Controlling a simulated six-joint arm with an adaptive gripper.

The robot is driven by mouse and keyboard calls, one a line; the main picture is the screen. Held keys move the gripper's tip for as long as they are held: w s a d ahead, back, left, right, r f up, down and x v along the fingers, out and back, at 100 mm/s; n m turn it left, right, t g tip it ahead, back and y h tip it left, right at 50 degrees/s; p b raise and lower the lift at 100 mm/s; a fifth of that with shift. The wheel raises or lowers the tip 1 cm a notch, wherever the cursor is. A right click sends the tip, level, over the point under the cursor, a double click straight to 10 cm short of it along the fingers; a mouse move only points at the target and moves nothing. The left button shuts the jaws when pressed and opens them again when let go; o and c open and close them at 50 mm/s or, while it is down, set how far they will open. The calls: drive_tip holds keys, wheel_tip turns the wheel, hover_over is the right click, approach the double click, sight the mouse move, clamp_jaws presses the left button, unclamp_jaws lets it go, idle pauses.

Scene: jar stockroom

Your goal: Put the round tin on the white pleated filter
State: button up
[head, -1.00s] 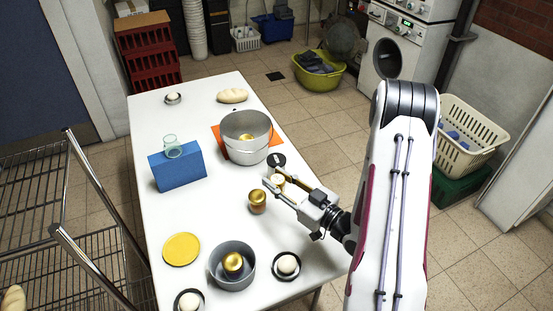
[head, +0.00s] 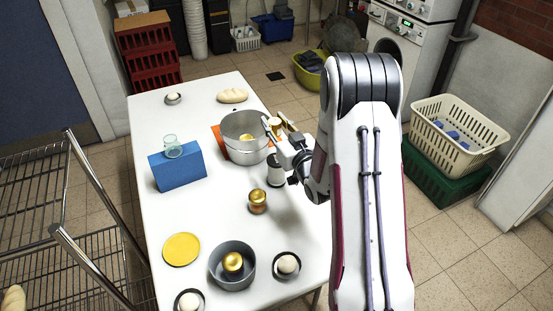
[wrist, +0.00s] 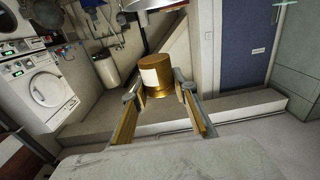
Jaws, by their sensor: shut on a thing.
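My gripper (head: 277,129) is shut on a round gold tin (wrist: 154,76) with a white label. In the wrist view the tin sits upright between the two fingertips; it also shows in the head view (head: 275,124). The gripper holds it raised, beside the right rim of the big grey pot in the head view. I cannot pick out the white pleated filter for certain.
A white jar with a dark lid (head: 276,173) stands below my gripper.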

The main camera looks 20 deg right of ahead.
drive_tip(key=shift+d+f, duration=0.2)
drive_tip(key=shift+d, duration=0.1)
drive_tip(key=shift+f, duration=0.15)
hover_over(276, 171)
drive_tip(key=w+d, duration=0.1)
drive_tip(key=w, duration=0.2)
drive_tip(key=shift+s+d+f, duration=0.1)
drive_tip(key=shift+f, duration=1.3)
drive_tip(key=shift+d+f, duration=0.1)
drive_tip(key=shift+f, duration=1.3)
drive_tip(key=shift+f, duration=2.05)
drive_tip(key=shift+f, duration=0.15)
drive_tip(key=o, duration=1.1)
drive_tip(key=shift+s, duration=0.15)
